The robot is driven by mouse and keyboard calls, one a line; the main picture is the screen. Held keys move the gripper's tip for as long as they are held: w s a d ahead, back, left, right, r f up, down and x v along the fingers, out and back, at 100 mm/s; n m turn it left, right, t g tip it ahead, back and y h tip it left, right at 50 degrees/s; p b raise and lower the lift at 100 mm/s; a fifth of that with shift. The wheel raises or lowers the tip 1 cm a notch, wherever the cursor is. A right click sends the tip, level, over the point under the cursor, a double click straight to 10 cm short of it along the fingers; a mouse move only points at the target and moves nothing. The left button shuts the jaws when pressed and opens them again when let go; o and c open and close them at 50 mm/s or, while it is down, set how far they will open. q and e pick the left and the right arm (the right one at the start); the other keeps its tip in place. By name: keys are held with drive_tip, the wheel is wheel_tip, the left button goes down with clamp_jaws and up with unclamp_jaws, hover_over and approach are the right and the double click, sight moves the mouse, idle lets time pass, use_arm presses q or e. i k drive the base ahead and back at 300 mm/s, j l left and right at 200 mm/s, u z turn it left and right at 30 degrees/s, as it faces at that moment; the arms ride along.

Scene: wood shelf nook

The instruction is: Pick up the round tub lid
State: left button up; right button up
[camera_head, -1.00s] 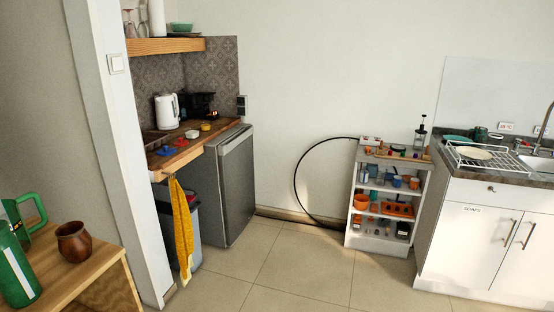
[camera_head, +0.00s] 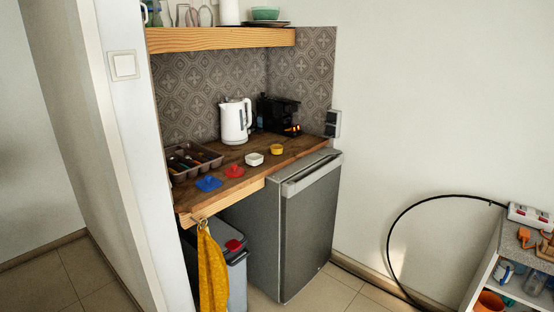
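On the wooden counter (camera_head: 222,192) lie a small flat blue piece (camera_head: 209,183) and a small flat red piece (camera_head: 235,171), each with a raised knob-like middle. They look like lids. The red one looks rounder, but both are too small to tell their outline for sure. A small white tub (camera_head: 254,159) and a small yellow tub (camera_head: 277,149) stand to their right, apart from them. Neither of my grippers shows in the head view.
A grey cutlery tray (camera_head: 190,160) stands at the counter's left, with a white kettle (camera_head: 235,121) and a black coffee machine (camera_head: 277,114) behind. A wooden shelf (camera_head: 222,40) hangs above. A grey fridge (camera_head: 309,222), a bin (camera_head: 237,268) and a yellow towel (camera_head: 212,270) are below.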

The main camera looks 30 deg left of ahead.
sight(234, 171)
drive_tip(key=i, duration=2.05)
drive_tip(key=i+u, duration=0.15)
drive_tip(key=i, duration=0.4)
drive_tip(key=i+l+u, duration=0.15)
drive_tip(key=i, duration=0.45)
drive_tip(key=i+l+u, duration=0.15)
drive_tip(key=i, duration=0.4)
drive_tip(key=l+u, duration=0.1)
drive_tip(key=u, duration=2.1)
